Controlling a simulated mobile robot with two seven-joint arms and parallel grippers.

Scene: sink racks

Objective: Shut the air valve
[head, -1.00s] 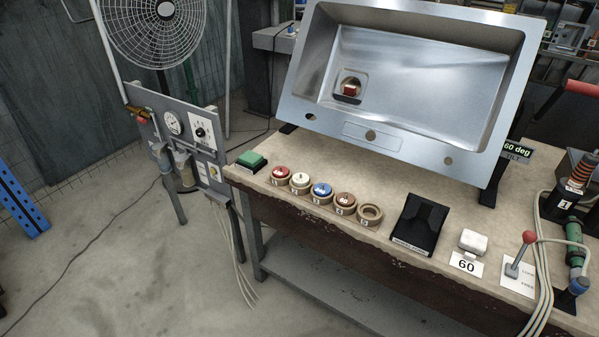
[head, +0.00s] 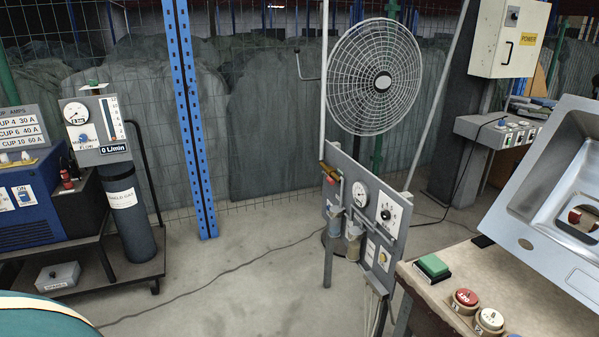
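A grey air panel (head: 345,245) stands on legs at centre right in the head view. At its upper left edge is a small brass valve (head: 329,169) on a pipe, with a small red part (head: 331,180) that looks like its handle. The handle is too small to tell whether the valve is open or closed. The panel also bears a round gauge (head: 360,195), a dial on a white plate (head: 386,213) and two hanging bowls (head: 353,243). Neither of my grippers is in view.
A bench (head: 470,265) with a green button (head: 433,267) and a sink (head: 545,205) stands at right. A wire fan (head: 375,77) is behind the panel. A gas cylinder (head: 128,215) on a cart is at left. The floor between cart and panel is clear except for a cable.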

